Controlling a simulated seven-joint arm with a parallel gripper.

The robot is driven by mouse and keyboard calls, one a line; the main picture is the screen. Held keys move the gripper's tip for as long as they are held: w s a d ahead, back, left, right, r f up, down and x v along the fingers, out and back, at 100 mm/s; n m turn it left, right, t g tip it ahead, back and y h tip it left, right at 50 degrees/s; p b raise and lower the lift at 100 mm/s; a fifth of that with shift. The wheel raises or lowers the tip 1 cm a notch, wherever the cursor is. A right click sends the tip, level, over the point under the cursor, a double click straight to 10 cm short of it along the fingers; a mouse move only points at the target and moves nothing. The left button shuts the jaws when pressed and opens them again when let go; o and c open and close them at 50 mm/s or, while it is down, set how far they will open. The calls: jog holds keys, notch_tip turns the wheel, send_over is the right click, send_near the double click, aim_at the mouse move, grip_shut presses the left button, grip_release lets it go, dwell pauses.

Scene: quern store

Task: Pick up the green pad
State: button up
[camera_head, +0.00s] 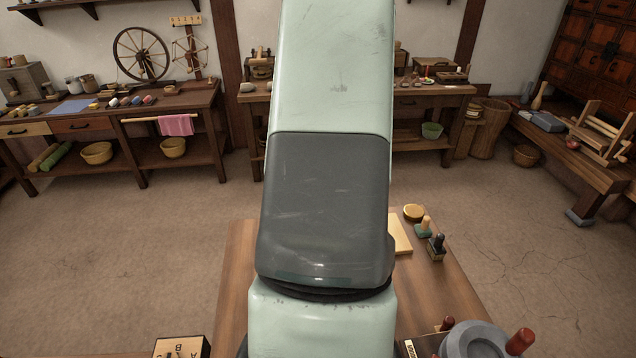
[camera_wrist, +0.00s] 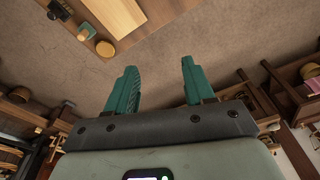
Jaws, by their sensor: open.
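A small green pad (camera_head: 423,232) with a tan knob on top stands on the wooden table (camera_head: 455,285), right of my arm in the head view. It also shows at the upper left of the wrist view (camera_wrist: 84,34). My gripper (camera_wrist: 160,65) is open, with its two teal fingers apart and nothing between them. In the wrist view the fingers point over the floor, to the right of the table and apart from the pad. My arm hides the gripper in the head view.
Near the pad stand a round wooden dish (camera_head: 413,212), a dark-handled stamp (camera_head: 436,248) and a pale board (camera_head: 401,234). A grey quern (camera_head: 476,343) and a lettered box (camera_head: 182,347) are at the front. Floor surrounds the table; benches line the walls.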

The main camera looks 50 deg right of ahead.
jog(key=s+d+f+m, duration=0.3)
jog(key=s+d+f, duration=0.55)
jog(key=s, duration=0.25)
jog(key=m+y, duration=0.1)
jog(key=m, duration=0.1)
send_over(427, 217)
jog(key=shift+g, duration=0.4)
jog(key=f, duration=1.2)
jog(key=shift+s+a+f, duration=0.15)
jog(key=shift+s+a, duration=0.05)
jog(key=shift+w+d+f, duration=0.1)
jog(key=shift+d+f, duration=0.05)
jog(key=shift+f, duration=3)
grip_shut()
